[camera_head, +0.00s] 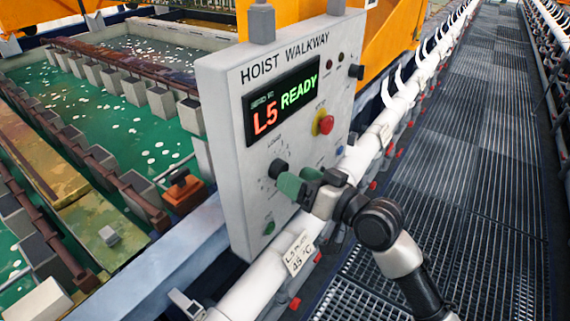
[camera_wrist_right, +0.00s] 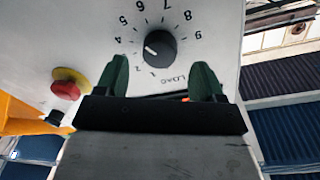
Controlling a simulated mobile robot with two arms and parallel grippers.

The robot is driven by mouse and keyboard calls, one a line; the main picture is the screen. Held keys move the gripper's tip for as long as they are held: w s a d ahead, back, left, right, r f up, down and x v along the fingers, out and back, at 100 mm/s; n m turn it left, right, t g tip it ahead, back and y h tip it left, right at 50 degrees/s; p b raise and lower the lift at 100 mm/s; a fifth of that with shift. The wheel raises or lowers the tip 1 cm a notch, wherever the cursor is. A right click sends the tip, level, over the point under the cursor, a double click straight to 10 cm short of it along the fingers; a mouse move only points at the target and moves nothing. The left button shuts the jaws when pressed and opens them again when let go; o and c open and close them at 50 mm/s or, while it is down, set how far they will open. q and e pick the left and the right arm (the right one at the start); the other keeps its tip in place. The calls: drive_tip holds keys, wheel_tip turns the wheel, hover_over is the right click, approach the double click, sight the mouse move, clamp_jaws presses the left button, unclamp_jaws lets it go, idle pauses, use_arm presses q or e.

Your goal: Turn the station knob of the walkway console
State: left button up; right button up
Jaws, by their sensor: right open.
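The walkway console (camera_head: 226,120) is a white panel headed HOIST WALKWAY, with a display reading L5 READY. Its black station knob (camera_head: 279,168) is at the lower left of the panel, partly hidden by my right gripper (camera_head: 294,182). In the right wrist view the knob (camera_wrist_right: 160,48) sits in a ring of numbers, with LOAD printed nearby. Its white mark points to the left side of the ring. My right gripper (camera_wrist_right: 160,72) is open, with its two green fingers apart on either side of the knob's line. I cannot tell whether they touch it. My left gripper is not in view.
A red mushroom button (camera_head: 326,124) on a yellow base sits above the knob, and a green button (camera_head: 268,228) below it. A white pipe (camera_head: 262,285) runs in front of the console. Green tanks (camera_head: 120,130) lie left; the grated walkway (camera_head: 480,170) on the right is clear.

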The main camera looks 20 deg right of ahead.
drive_tip(key=shift+p+x, duration=0.35)
drive_tip(key=shift+x, duration=1.35)
drive_tip(key=c, duration=0.9)
